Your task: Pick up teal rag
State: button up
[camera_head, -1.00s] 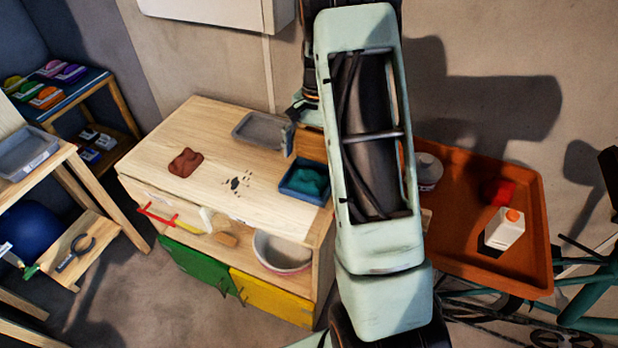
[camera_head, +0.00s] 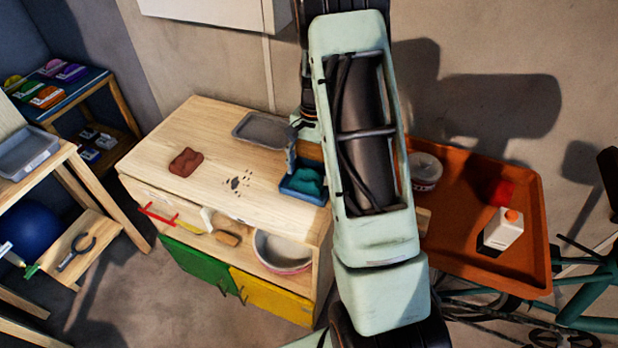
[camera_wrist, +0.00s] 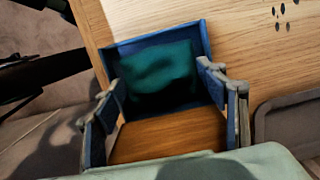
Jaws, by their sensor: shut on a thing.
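The teal rag (camera_head: 306,183) lies crumpled in a small blue tray (camera_head: 318,200) at the right side of the wooden cabinet top. In the wrist view the rag (camera_wrist: 160,72) fills the far part of the tray (camera_wrist: 158,38). My gripper (camera_wrist: 168,105) is just above the tray, its fingers wide apart. They are shut on a brown wooden block (camera_wrist: 165,142), which lies between them on the near side of the rag. The rag itself is not between the fingers. In the head view my arm hides much of the gripper and the block (camera_head: 311,153).
A grey tray (camera_head: 265,128) lies behind my gripper on the cabinet top (camera_head: 190,125). A red-brown rag (camera_head: 186,162) and dark spots (camera_head: 238,183) lie to the left. An orange tray (camera_head: 465,245) with a white bottle (camera_head: 503,230) stands at right.

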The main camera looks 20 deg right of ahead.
aim_at(307, 178)
jog(key=shift+r, duration=0.1)
jog(key=shift+c, duration=0.3)
jog(key=shift+s+a+r, duration=0.25)
jog(key=shift+a+r, duration=0.05)
jog(key=shift+r, duration=0.2)
notch_tip(307, 178, up, 6)
jog(key=shift+s+a+r+b, duration=0.1)
jog(key=shift+a+b, duration=0.05)
jog(key=shift+b, duration=0.2)
jog(key=s+a+b, duration=0.1)
jog(key=s+a, duration=1.2)
jog(key=shift+s+a+b, duration=0.15)
jog(key=shift+s+b, duration=0.05)
jog(key=shift+b, duration=0.2)
jog(key=o, duration=0.6)
jog(key=shift+c, duration=0.2)
jog(key=c, duration=0.3)
jog(key=shift+w, duration=0.2)
